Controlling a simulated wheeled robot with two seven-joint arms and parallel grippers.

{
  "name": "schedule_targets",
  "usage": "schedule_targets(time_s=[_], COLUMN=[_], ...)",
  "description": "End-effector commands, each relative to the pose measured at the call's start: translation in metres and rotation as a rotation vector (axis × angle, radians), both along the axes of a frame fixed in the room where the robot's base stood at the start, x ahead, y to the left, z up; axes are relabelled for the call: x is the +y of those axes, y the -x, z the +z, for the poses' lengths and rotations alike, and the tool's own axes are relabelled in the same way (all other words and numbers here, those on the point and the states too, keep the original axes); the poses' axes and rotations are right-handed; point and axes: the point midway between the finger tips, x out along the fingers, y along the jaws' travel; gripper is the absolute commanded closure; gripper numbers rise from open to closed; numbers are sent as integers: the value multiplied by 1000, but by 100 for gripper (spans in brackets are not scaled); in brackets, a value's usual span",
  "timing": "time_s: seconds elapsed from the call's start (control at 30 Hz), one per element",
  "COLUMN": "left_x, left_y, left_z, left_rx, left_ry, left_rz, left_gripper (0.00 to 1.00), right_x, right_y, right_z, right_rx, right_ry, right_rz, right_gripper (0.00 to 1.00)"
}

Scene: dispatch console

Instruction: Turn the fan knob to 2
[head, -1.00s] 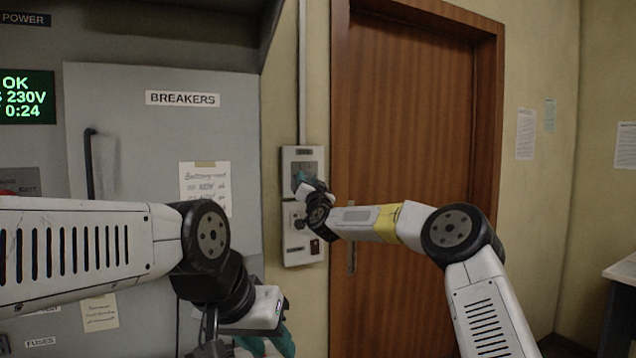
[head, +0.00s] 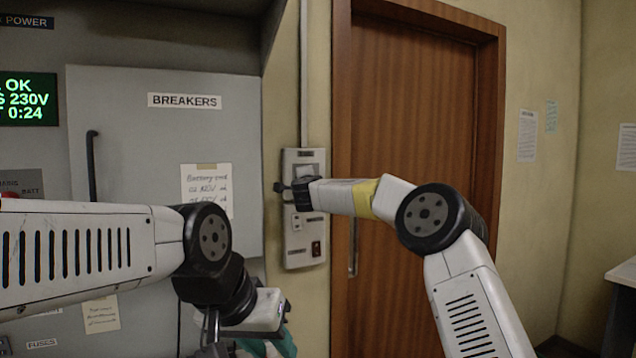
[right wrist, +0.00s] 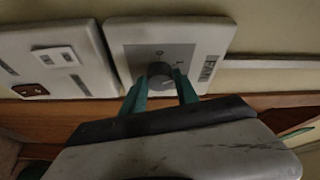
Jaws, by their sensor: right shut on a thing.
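The fan knob (right wrist: 160,76) is a dark round knob on a light plate marked FAN (right wrist: 207,45) in the right wrist view. Small marks stand around it; I cannot read its setting surely. The teal fingers of my right gripper (right wrist: 160,92) are on either side of the knob and shut on it. In the head view the fan plate (head: 311,160) is at the top of the wall panel beside the door, and my right wrist hides the knob and fingers. My left gripper (head: 270,346) hangs low at the bottom edge, its fingertips cut off.
Below the fan plate is a second plate with a white switch and a brown rocker switch (head: 316,248). A wooden door (head: 415,110) stands right of the panel. The grey breaker cabinet (head: 130,150) is on the left, and a table edge (head: 622,270) is far right.

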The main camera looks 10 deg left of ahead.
Motion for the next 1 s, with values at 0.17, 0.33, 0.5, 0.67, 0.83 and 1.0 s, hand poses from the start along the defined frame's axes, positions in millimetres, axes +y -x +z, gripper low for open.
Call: schedule_targets(time_s=[0.17,0.33,0.5,0.67,0.83,1.0], left_x=[0,0,0,0,0,0], left_y=[0,0,0,0,0,0], left_z=[0,0,0,0,0,0], left_rx=[0,0,0,0,0,0], left_ry=[0,0,0,0,0,0], left_rz=[0,0,0,0,0,0], left_gripper=[64,64,64,64,64,64], right_x=[0,0,-1,-2,-3,-3], right_y=[0,-1,-1,-2,-2,-2], right_z=[3,4,5,6,7,8], right_rx=[92,183,275,353,424,475], right_ry=[-139,-274,-408,-525,-628,-703], right_rz=[0,1,0,0,0,0], right_gripper=[100,100,100,100,100,100])
